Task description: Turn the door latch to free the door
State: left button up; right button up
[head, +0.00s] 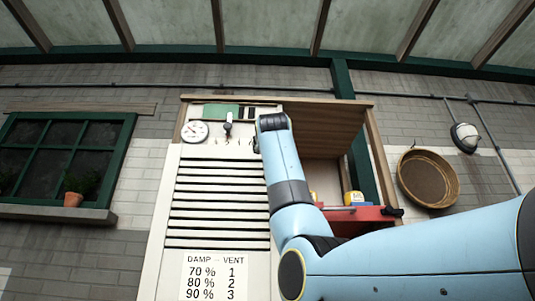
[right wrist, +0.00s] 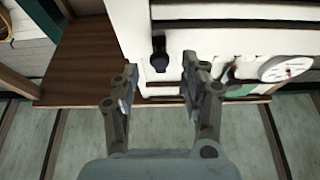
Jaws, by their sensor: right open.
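The door (head: 220,205) is a white panel with dark louvre slots on the front of a wooden cabinet. It also fills the top of the right wrist view (right wrist: 220,12). The latch (right wrist: 160,54), a small black knob with a hanging tab, sits near the door's edge in the right wrist view. In the head view my right arm mostly hides it. My right gripper (right wrist: 158,82) is open and empty, with its two fingers spread on either side of the latch's line. I cannot tell how far it is from the latch. My left gripper is not in view.
A round dial (head: 195,131) and a lever (head: 228,127) sit on the panel above the slots. Small hooks line up beneath. An open wooden compartment (head: 320,125) lies to the right, with a red tray (head: 360,216) below. A round pan (head: 428,178) hangs on the wall.

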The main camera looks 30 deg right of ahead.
jog(key=shift+p+x, duration=0.45)
jog(key=shift+x, duration=1.05)
grip_shut()
